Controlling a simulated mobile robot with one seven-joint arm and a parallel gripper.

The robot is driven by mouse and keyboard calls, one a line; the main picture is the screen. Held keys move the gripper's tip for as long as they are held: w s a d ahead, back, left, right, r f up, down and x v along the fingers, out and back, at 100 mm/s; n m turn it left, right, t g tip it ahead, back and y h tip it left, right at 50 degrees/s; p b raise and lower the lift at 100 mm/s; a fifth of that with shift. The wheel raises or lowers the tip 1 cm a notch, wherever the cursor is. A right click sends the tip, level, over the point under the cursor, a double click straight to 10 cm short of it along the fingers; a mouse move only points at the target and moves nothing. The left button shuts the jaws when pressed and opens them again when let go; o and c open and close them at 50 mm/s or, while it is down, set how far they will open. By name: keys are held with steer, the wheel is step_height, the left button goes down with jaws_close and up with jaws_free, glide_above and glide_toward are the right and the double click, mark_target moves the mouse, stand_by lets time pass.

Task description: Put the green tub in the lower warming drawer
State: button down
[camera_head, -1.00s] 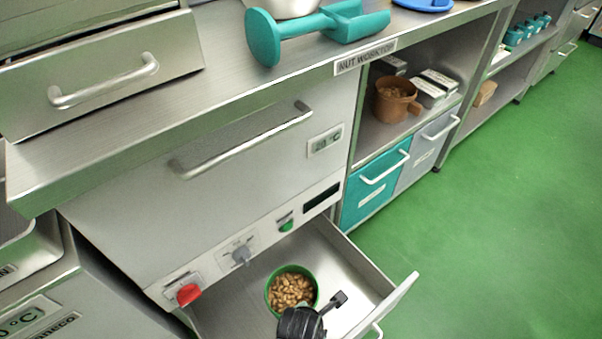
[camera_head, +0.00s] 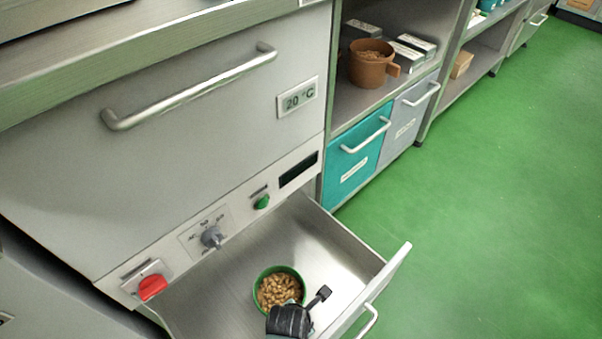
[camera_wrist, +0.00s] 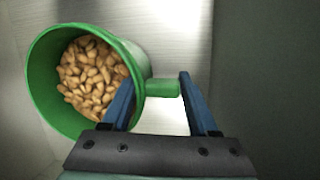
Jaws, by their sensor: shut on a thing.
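The green tub (camera_head: 259,294) is full of tan nuts and shows inside the outline of the open lower warming drawer (camera_head: 351,256). In the wrist view the tub (camera_wrist: 42,85) is tilted, with its short handle (camera_wrist: 162,88) pointing right. My gripper (camera_wrist: 157,84) is shut on this handle, one blue finger on each side. In the head view my gripper (camera_head: 300,306) is at the tub's near side and hides part of it. I cannot tell whether the tub touches the drawer floor.
A control panel with a red knob (camera_head: 152,287), grey dial (camera_head: 212,238) and green button (camera_head: 262,202) lies above the drawer. The upper front with a long handle (camera_head: 190,92) is shut. A brown pot (camera_head: 368,70) stands on the shelf. Green floor is clear at right.

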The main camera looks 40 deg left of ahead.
steer(key=shift+f+b, duration=0.35)
steer(key=shift+f, duration=0.6)
steer(key=shift+r, duration=0.1)
steer(key=shift+c, duration=2.1)
jaws_free()
steer(key=p+v, duration=0.8)
steer(key=v, duration=0.4)
steer(key=shift+d, duration=0.1)
